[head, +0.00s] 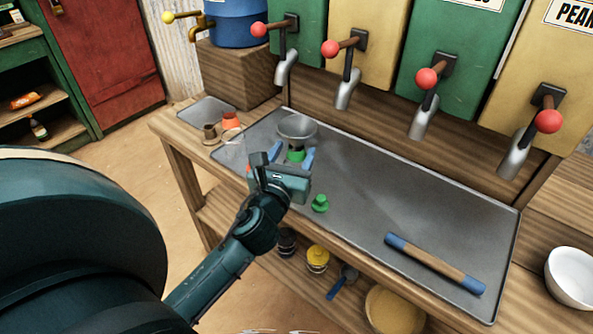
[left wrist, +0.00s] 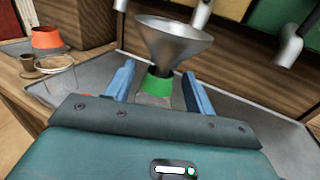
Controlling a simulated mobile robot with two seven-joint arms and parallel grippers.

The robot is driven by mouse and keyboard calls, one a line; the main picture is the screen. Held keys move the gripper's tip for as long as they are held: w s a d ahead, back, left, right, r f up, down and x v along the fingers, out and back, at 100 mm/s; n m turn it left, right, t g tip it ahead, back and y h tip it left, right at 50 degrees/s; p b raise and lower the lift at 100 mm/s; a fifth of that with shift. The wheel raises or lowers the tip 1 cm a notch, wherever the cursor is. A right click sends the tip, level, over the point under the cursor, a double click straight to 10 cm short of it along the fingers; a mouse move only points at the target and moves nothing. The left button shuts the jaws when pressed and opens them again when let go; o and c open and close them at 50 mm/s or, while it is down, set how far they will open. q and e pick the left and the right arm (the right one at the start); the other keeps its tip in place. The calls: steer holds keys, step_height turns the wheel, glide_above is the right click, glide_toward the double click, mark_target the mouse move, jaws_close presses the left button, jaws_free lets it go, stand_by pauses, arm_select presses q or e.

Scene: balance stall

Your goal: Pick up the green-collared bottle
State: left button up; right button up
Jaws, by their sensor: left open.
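The green-collared bottle (head: 295,155) stands on the metal counter tray, with a metal funnel (head: 297,127) in its neck. In the left wrist view the green collar (left wrist: 157,84) shows below the dark neck and the funnel (left wrist: 172,42); the bottle's lower part is hidden by my gripper. My left gripper (head: 291,160) is open, its two blue fingers either side of the bottle. In the left wrist view the fingers (left wrist: 157,88) show gaps to the collar on both sides. My right gripper is not in view.
A small green piece (head: 320,204) and a blue-ended wooden rod (head: 435,263) lie on the tray (head: 400,205). Spouts with red-knobbed levers (head: 426,79) overhang the back. An orange cup (head: 230,120) stands left, a white bowl (head: 572,278) right. Jars (head: 317,258) sit on the shelf below.

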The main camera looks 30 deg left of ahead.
arm_select(q)
steer(key=x, duration=0.4)
steer(key=shift+w+f, duration=0.1)
steer(key=shift+w, duration=0.15)
steer(key=shift+c, duration=0.2)
jaws_close()
